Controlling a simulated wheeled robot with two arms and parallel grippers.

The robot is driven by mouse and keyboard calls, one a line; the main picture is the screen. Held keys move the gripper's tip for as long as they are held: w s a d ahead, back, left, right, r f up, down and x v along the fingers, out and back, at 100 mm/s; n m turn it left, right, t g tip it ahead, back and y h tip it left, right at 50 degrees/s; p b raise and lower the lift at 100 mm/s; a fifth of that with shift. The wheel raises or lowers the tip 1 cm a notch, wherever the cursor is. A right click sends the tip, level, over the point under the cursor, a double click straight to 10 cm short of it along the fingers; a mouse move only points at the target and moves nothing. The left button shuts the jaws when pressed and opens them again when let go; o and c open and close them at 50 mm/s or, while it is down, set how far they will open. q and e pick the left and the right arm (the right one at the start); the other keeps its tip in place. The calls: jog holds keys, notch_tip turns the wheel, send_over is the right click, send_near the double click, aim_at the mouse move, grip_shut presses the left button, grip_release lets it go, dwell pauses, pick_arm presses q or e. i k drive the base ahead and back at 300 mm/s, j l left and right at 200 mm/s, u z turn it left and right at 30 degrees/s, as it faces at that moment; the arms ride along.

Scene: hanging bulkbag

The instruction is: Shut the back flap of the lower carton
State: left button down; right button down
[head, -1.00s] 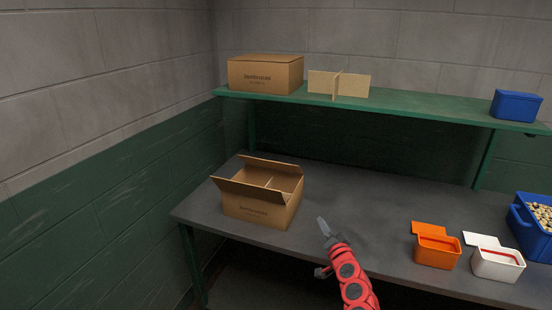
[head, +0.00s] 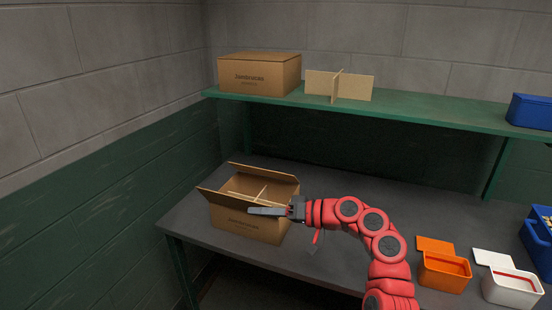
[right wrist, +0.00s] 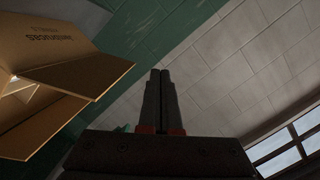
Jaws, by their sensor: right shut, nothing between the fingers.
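The lower carton (head: 240,224) stands open on the grey worktable, with a crossed cardboard divider (head: 258,192) inside. Its back flap (head: 264,173) stands up along the far edge. Its front flap (head: 224,200) slants outward on the near side. My right gripper (head: 252,211) is shut and empty; in the head view it overlaps the carton's near right part and hides some of it. Whether it touches the carton I cannot tell. In the right wrist view its fingers (right wrist: 160,92) are together, with the carton (right wrist: 50,45) and a flap (right wrist: 85,75) at the left. My left gripper is not in view.
A closed carton (head: 258,75) and a cardboard divider (head: 340,84) sit on the green shelf (head: 420,115) above, with a blue bin (head: 530,111) at right. An orange bin (head: 443,271) and a white bin (head: 512,287) stand on the table at right.

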aim_at(274, 174)
jog(key=i+l, duration=0.2)
jog(key=i, duration=0.15)
jog(key=i+l, duration=0.2)
jog(key=i, duration=0.15)
jog(key=i+l, duration=0.2)
jog(key=i, duration=0.2)
